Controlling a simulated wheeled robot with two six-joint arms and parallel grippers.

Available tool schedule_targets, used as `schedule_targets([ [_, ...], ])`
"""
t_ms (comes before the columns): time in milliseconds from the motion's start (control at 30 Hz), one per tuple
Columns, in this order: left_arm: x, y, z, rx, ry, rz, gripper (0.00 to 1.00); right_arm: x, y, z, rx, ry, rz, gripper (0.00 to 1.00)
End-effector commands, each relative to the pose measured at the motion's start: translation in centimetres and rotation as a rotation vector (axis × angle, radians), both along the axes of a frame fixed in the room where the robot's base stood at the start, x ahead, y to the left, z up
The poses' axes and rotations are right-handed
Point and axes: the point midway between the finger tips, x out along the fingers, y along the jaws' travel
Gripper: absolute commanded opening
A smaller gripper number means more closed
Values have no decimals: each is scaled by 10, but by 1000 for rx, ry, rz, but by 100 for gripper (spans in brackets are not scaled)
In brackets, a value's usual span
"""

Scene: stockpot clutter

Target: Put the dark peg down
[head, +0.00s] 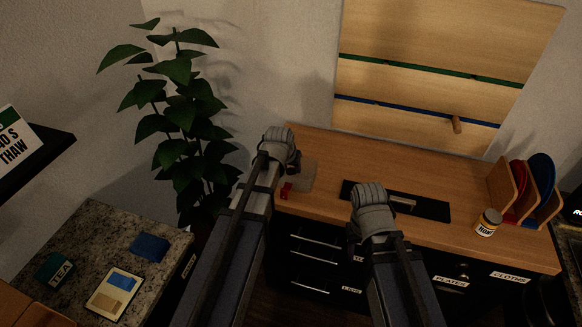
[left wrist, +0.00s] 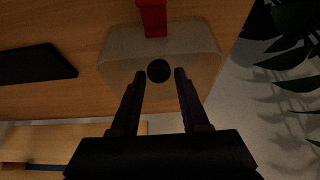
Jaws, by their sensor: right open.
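The dark peg (left wrist: 159,70) shows in the left wrist view as a round dark end between the fingertips.
A red block (left wrist: 153,16) is at the pad's edge. The black panel (head: 432,209) lies right of the pad. A labelled jar (head: 488,222) and a wooden rack (head: 500,185) with red and blue plates stand at the right. A leafy plant (head: 180,110) is at the left.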

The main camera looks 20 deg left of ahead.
Motion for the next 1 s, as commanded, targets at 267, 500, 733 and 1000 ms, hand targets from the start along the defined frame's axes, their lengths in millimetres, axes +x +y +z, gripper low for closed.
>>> schedule_targets([
  [267, 0, 0, 0, 0, 0, 0, 60, 0, 0, 0, 0, 0, 0, 50],
  [500, 0, 0, 4, 0, 0, 0, 60, 0, 0, 4, 0, 0, 0, 50],
  [733, -4, 0, 23, 0, 0, 0, 60, 0, 0, 23, 0, 0, 1, 50],
  [1000, -23, 1, 62, 0, 0, 0, 60, 0, 0, 62, 0, 0, 2, 50],
])
